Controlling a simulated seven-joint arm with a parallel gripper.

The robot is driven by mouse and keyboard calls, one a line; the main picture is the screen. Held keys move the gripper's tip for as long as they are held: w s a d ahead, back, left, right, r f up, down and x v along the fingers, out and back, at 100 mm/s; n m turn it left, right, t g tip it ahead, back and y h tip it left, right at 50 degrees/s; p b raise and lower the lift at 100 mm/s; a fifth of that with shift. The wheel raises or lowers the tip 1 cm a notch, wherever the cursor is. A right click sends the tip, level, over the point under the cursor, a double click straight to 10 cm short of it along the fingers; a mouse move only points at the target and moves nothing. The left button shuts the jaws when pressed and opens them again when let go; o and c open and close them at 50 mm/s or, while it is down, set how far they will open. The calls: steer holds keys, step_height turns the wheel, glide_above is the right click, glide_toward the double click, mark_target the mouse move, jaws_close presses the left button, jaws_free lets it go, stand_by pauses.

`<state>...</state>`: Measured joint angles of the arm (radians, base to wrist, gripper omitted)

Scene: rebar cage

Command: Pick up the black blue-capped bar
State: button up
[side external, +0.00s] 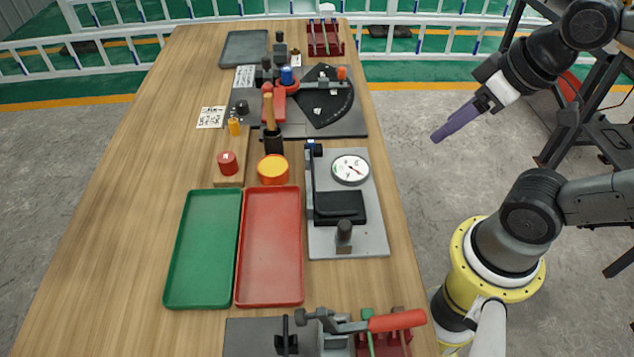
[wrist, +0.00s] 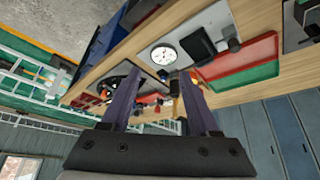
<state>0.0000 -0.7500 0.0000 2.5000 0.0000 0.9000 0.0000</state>
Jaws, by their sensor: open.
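My gripper (side external: 437,137) has long purple fingers and hangs in the air right of the table, clear of everything on it. In the wrist view my gripper (wrist: 157,88) is open, with nothing between its fingers. I cannot tell for sure which thing is the black blue-capped bar. A dark upright part with a blue top (side external: 311,146) stands at the left edge of the grey dial-gauge plate (side external: 375,242). Several thin bars stand in the red rack (side external: 327,48) at the far end, too small to tell their colours.
A green tray (side external: 203,250) and a red tray (side external: 270,250) lie mid-table. The dial gauge (side external: 350,169) is near the right edge. A red-handled clamp (side external: 396,320) and a second red rack are at the near end. The table's (side external: 110,210) left side is clear.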

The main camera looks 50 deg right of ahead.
steer(key=shift+c, duration=0.3)
steer(key=shift+c, duration=1)
steer(key=w+a+r+m, duration=0.2)
steer(key=w+r+m, duration=0.2)
steer(key=w+m, duration=0.2)
steer(key=m+g+y, duration=0.2)
steer(key=m+g, duration=0.1)
steer(key=g, duration=0.1)
glide_above(313, 168)
steer(key=s, duration=0.1)
steer(key=s+d+f+x, duration=0.1)
steer(key=s+d+x, duration=0.15)
steer(key=x, duration=1.25)
steer(key=shift+w+d+f, duration=0.1)
steer(key=shift+w+f, duration=0.05)
steer(key=shift+f, duration=0.8)
steer(key=shift+w+d+f, duration=0.1)
steer(key=shift+w+f, duration=0.1)
steer(key=shift+f, duration=0.7)
steer(key=shift+w+f, duration=0.15)
steer(key=shift+f, duration=0.8)
